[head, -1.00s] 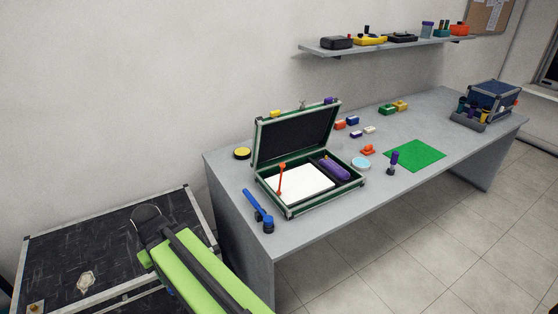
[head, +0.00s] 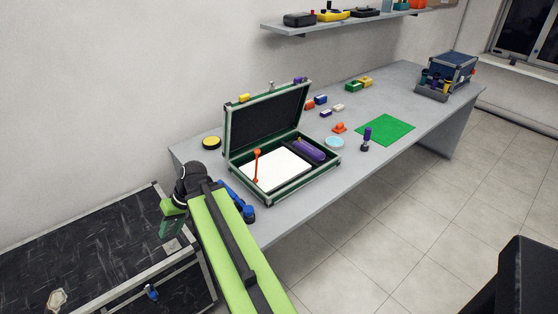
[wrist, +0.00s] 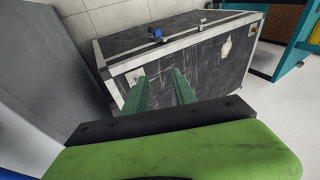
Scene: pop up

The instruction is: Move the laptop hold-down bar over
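An orange-red bar (head: 257,166), which looks like the hold-down bar, is in the open green-edged case (head: 283,200) on the grey desk. My gripper (head: 170,230) is left of the desk and points down over the black case on the floor, well apart from the bar. In the wrist view my gripper's two green fingers (wrist: 158,78) are spread with nothing between them. The bar is not in the wrist view.
A blue lever (head: 248,212) lies on the desk left of the open case, partly hidden by my arm. A purple item (head: 308,149) lies in the case's right compartment. The black floor case (head: 95,250) also shows in the wrist view (wrist: 205,65). The green mat (head: 385,130) is clear.

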